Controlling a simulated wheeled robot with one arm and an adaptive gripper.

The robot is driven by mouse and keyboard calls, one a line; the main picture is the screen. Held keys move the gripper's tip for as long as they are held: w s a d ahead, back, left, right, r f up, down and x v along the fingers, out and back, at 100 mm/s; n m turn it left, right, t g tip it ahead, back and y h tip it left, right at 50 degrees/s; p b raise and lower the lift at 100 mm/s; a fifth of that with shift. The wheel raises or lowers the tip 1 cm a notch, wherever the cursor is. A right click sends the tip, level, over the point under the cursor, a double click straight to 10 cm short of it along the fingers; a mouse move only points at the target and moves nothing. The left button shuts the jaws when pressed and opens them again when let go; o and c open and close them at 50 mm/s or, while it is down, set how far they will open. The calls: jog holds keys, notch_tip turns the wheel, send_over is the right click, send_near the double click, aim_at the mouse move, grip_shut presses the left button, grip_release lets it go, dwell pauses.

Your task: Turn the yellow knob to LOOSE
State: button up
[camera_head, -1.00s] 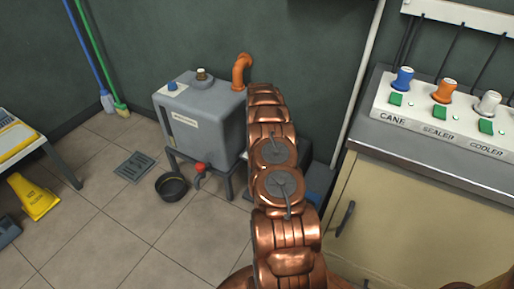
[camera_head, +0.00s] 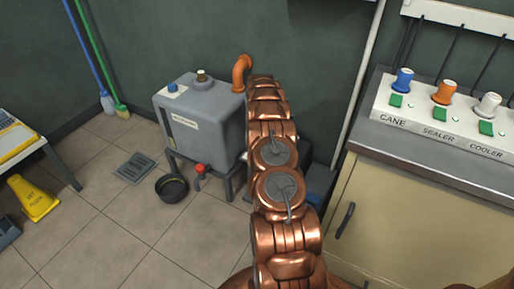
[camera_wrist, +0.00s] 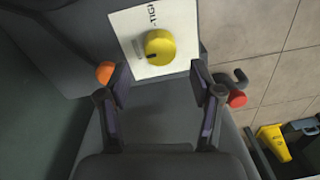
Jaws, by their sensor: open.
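The yellow knob (camera_wrist: 159,46) shows in the wrist view on a white plate (camera_wrist: 126,28). It has a dark mark at its lower left edge. A word beginning "TIGH" runs sideways above the knob and is cut off by the picture's top edge; no LOOSE lettering is visible. My gripper (camera_wrist: 159,80) is open and empty, its fingers wide apart. The knob appears beyond the fingertips, between their lines, and no contact shows. In the head view my copper arm hides the gripper and the knob.
A grey tank (camera_head: 205,108) with an orange pipe (camera_head: 241,72) and red-handled tap (camera_head: 201,169) stands left of my arm. A black bowl (camera_head: 172,188) and yellow floor sign (camera_head: 36,197) are on the floor. A control panel (camera_head: 440,112) sits on the right cabinet.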

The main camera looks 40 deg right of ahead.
notch_tip(320, 180, up, 8)
jog(key=shift+d, duration=0.2)
dwell(0.5)
jog(key=a+r+p, duration=0.7)
jog(key=a+r, duration=1)
jog(key=r, duration=0.4)
jog(key=s+a+r+p, duration=0.6)
jog(key=s+a+r, duration=0.2)
jog(key=a+r, duration=0.45)
jog(key=s+a+r+g+p, duration=0.1)
jog(key=s+a+r+p, duration=0.5)
jog(key=s+a+r, duration=0.6)
jog(key=s+a+r+p, duration=0.1)
jog(key=s+p, duration=0.1)
jog(key=s, duration=0.4)
jog(key=s+a+r+p, duration=0.1)
jog(key=s+p, duration=0.1)
jog(key=s, duration=0.4)
jog(key=s+a+r+m+p, duration=0.1)
jog(key=s+p, duration=0.2)
jog(key=s, duration=0.4)
jog(key=shift+r+g, duration=0.35)
jog(key=shift+g, duration=0.05)
